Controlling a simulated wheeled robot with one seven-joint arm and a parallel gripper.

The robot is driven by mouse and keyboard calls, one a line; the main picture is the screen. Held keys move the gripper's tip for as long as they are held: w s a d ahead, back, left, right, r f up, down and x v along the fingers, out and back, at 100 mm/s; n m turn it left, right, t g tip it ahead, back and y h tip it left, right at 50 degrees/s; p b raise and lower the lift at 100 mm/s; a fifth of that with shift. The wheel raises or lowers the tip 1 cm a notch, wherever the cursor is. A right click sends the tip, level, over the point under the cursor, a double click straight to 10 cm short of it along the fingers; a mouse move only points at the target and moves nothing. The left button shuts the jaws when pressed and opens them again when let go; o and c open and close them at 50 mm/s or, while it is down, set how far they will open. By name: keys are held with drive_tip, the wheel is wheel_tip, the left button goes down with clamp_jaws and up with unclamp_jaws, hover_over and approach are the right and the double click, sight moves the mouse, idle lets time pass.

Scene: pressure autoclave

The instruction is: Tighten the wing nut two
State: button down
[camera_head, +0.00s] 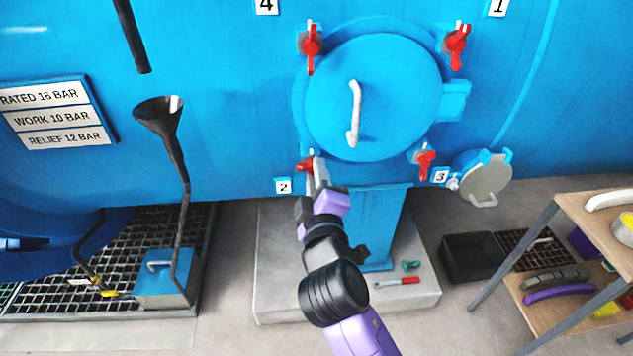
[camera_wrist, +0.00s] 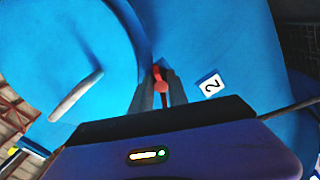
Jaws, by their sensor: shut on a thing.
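The red wing nut two (camera_head: 305,166) sits at the lower left of the round blue door (camera_head: 385,95), beside the label "2" (camera_head: 283,186). My gripper (camera_head: 315,172) reaches up to it from below and is shut on it. In the wrist view the red wing nut (camera_wrist: 160,82) shows between the two dark fingertips (camera_wrist: 160,92), with the label "2" (camera_wrist: 211,84) to its right. The fingers hide part of the nut and its bolt.
Other red wing nuts are at upper left (camera_head: 311,46), upper right (camera_head: 457,46) and lower right (camera_head: 425,162) of the door. A white door handle (camera_head: 354,112) stands out. A funnel (camera_head: 160,112) is at left; a wooden shelf (camera_head: 575,215) is at right.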

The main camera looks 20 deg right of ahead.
drive_tip(key=shift+w+a+f+m+b, duration=0.1)
drive_tip(key=shift+f+m+b, duration=0.05)
drive_tip(key=shift+m+b, duration=1.7)
drive_tip(key=shift+s+a+f+m+b, duration=0.1)
drive_tip(key=shift+m+b, duration=1)
drive_tip(key=shift+m, duration=1.3)
drive_tip(key=shift+w+a+f+m+b, duration=0.1)
drive_tip(key=shift+f+m+b, duration=0.05)
drive_tip(key=shift+m+b, duration=1.7)
drive_tip(key=shift+m+p, duration=0.3)
drive_tip(key=shift+m, duration=0.2)
drive_tip(key=c, duration=1.3)
unclamp_jaws()
drive_tip(key=shift+r, duration=0.15)
